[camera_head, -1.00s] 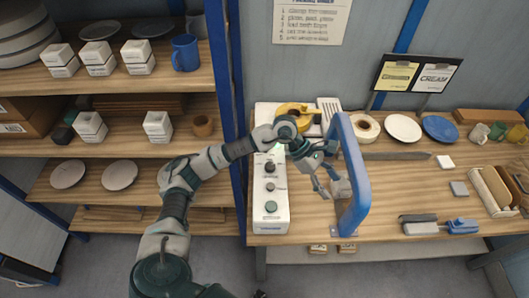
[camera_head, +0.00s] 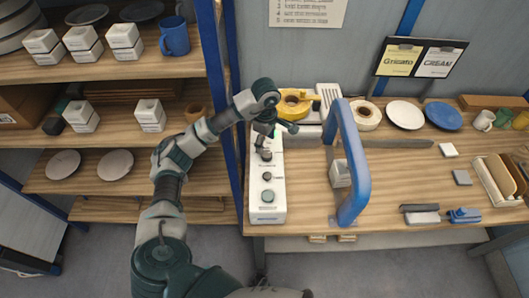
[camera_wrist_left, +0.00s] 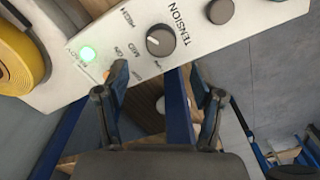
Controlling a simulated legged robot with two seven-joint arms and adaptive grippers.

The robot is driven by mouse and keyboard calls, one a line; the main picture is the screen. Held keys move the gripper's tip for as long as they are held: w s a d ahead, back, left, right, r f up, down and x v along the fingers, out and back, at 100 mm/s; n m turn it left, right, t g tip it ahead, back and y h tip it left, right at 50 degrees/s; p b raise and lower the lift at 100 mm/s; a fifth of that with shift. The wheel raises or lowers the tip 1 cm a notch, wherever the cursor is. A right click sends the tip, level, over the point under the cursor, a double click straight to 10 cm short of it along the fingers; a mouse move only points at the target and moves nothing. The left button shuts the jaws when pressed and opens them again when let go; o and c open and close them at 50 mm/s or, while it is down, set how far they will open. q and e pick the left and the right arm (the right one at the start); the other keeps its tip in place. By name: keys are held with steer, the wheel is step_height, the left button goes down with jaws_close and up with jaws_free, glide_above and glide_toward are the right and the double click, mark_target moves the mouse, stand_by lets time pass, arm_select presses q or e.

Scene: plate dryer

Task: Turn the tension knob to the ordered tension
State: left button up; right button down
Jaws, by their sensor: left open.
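The white control box (camera_head: 267,205) stands at the left end of the table, with several dark knobs on its top. In the left wrist view, the tension knob (camera_wrist_left: 160,40) is round and dark with a pale pointer mark, beside the printed word TENSION. The small setting labels around it are hard to read. My left gripper (camera_wrist_left: 160,88) is open and empty; its fingers are apart from the knob and below it in the picture. In the head view, my left gripper (camera_head: 263,143) hangs over the far part of the box and partly hides it. My right gripper is not in view.
A blue arched handle (camera_head: 352,165) rises right of the box. A yellow tape roll (camera_head: 294,102) lies behind it. A green light (camera_wrist_left: 88,54) glows on the box. Two cards, one reading CREAM (camera_head: 434,62), hang at the back. A blue shelf post (camera_head: 233,120) stands close left.

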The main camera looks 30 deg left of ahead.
mark_target(267, 153)
arm_select(q)
steer(key=f, duration=0.1)
steer(key=d+f, duration=0.1)
steer(key=f, duration=0.2)
steer(key=shift+d+f, duration=0.15)
steer(key=shift+d, duration=0.15)
steer(key=shift+f+p, duration=0.3)
steer(key=shift+f, duration=0.25)
steer(key=shift+a+f, duration=0.2)
steer(key=shift+a, duration=0.25)
steer(key=shift+a+f, duration=0.1)
steer(key=shift+a, duration=0.25)
steer(key=shift+c, duration=1.1)
steer(key=c, duration=0.4)
steer(key=shift+d, duration=0.15)
steer(key=c, duration=0.4)
steer(key=shift+d, duration=0.15)
steer(key=shift+c, duration=0.5)
steer(key=shift+d, duration=0.1)
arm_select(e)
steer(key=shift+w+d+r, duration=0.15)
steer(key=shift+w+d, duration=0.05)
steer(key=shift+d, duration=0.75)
